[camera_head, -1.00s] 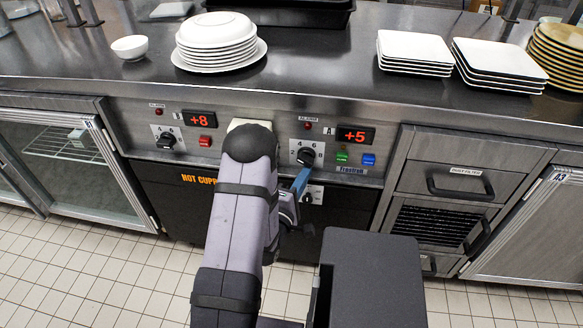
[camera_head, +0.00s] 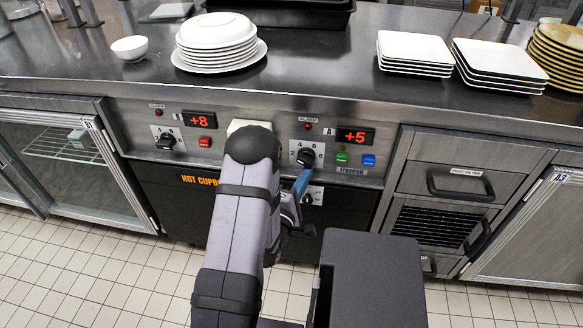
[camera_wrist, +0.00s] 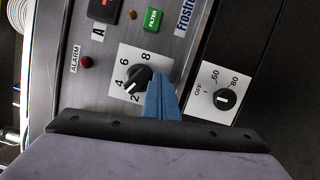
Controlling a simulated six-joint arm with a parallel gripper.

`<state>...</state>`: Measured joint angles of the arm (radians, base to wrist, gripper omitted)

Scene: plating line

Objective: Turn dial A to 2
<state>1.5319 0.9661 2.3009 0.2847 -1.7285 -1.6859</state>
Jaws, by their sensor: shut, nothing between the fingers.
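Dial A (camera_wrist: 140,77) is a black knob on a white plate marked 2, 4, 6 and 8. In the wrist view its white pointer mark lies on the side toward 2 and 4; the exact reading is hard to tell. The dial also shows in the head view (camera_head: 307,155), below the letter A (camera_head: 328,131). My gripper (camera_wrist: 163,85) has blue fingers, shut and empty. Their tips are right beside the knob, on its right in the wrist view; I cannot tell whether they touch it. They cover part of the plate.
A red display (camera_head: 355,136) reads +5 beside dial A, above a green button (camera_head: 342,158) and a blue button (camera_head: 369,161). Another knob (camera_wrist: 223,99), marked 60 and 80, is near the fingers. Stacked plates (camera_head: 415,53) stand on the counter above.

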